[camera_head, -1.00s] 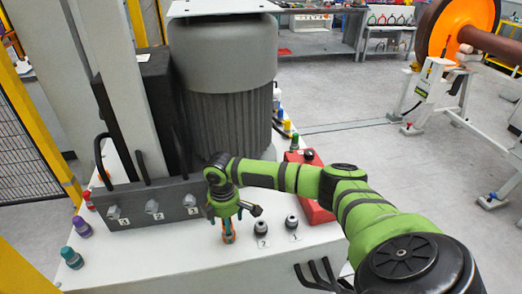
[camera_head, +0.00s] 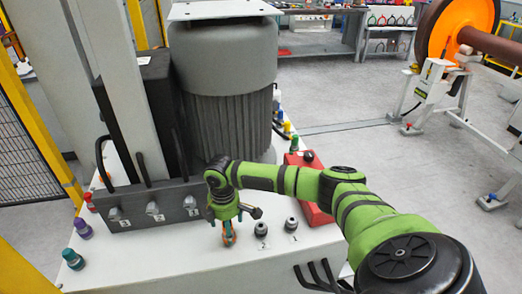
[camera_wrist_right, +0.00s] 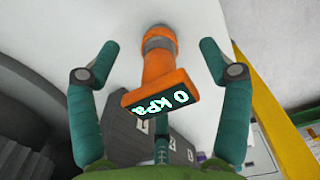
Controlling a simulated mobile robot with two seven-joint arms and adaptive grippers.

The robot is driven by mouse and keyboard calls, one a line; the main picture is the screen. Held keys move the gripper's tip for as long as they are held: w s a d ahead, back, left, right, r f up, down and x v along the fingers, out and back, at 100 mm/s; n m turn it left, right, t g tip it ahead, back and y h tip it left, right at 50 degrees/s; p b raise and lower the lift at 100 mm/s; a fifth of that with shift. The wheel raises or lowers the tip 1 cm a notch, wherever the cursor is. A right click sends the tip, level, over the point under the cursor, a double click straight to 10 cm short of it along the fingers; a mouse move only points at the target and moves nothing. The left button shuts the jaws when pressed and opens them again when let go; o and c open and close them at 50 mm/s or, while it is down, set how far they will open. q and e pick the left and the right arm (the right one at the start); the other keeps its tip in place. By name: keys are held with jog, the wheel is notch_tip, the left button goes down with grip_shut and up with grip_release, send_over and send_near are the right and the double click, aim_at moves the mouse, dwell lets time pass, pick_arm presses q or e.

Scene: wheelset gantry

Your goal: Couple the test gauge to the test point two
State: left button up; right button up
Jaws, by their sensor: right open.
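The test gauge (camera_wrist_right: 160,78) is orange, with a dark display reading 0 kPa and a grey collar at its far end. In the wrist view it lies between the spread teal fingers of my right gripper (camera_wrist_right: 160,48), with a gap on each side. In the head view my right gripper (camera_head: 228,236) is over the white top, and the orange gauge shows only in part between its fingers. Test point two (camera_head: 261,229) is a dark round fitting just to the right, with a "2" label before it. My left gripper is out of view.
Test point one (camera_head: 291,224) stands right of two. A dark valve block (camera_head: 150,210) with numbered fittings stands behind left. A red box (camera_head: 310,190) is behind right. Purple (camera_head: 82,228) and teal (camera_head: 72,258) capped items stand on the left. The front of the white top (camera_head: 180,265) is clear.

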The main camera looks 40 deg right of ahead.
jog(key=shift+r, duration=0.1)
grip_shut()
jog(key=shift+r, duration=0.15)
jog(key=shift+w+d+r+p, duration=0.1)
jog(key=shift+w+r+p, duration=0.1)
jog(key=shift+r+p, duration=0.4)
jog(key=shift+s+r+p, duration=0.15)
jog(key=shift+r+p, duration=0.75)
jog(key=shift+p, duration=0.5)
jog(key=shift+r+p, duration=1.3)
jog(key=shift+p, duration=0.25)
